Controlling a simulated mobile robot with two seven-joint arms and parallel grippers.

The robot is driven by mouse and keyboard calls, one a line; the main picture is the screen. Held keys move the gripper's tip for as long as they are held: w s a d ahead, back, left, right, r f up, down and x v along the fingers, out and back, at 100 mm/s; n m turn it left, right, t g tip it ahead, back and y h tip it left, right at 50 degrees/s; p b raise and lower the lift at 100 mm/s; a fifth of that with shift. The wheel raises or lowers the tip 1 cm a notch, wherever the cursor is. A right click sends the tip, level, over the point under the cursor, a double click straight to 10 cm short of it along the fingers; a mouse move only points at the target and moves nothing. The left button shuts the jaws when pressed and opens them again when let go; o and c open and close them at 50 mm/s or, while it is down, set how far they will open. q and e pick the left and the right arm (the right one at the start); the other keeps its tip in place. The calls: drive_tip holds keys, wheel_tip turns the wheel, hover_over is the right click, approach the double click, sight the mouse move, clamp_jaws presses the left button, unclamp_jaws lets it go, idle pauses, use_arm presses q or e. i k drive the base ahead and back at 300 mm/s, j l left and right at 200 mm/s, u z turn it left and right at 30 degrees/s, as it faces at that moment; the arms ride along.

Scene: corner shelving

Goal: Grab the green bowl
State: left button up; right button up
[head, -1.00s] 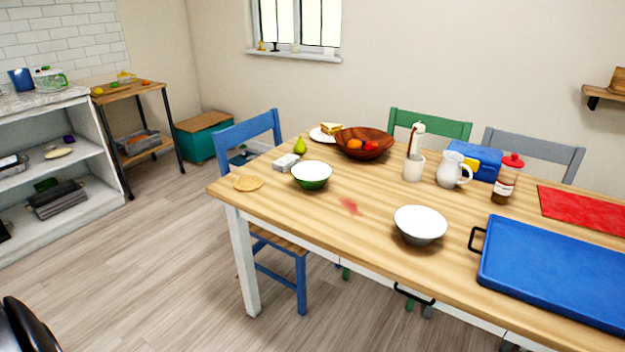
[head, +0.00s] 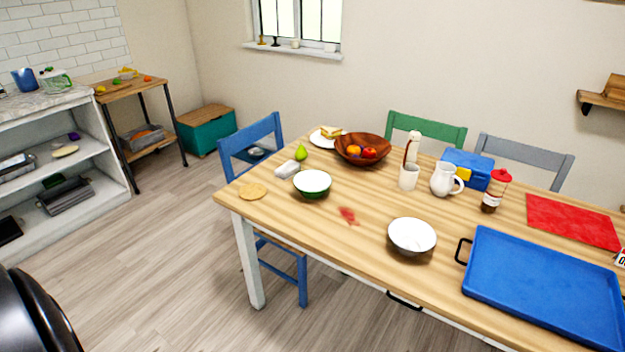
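The green bowl (head: 312,184), white inside and green outside, stands upright on the left part of the wooden table (head: 345,235). It looks empty. A small white item (head: 287,169) lies just behind and left of it, and a flat tan round (head: 252,191) lies to its left. Neither of my grippers is in view. A dark, rounded shape at the lower left corner is too cut off to tell what it is.
A white bowl (head: 412,236), a blue tray (head: 540,285), a wooden fruit bowl (head: 362,149), a white cup (head: 408,177) and a white jug (head: 446,179) stand on the table. Chairs surround it, one blue (head: 250,140). The floor (head: 150,260) left of the table is clear.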

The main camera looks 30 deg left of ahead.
sight(311, 182)
drive_tip(key=i+j+z, duration=0.1)
drive_tip(key=j, duration=0.4)
drive_tip(key=i+j+z, duration=0.1)
drive_tip(key=j, duration=0.45)
drive_tip(key=j+z, duration=0.1)
drive_tip(key=j, duration=0.4)
drive_tip(key=i, duration=0.05)
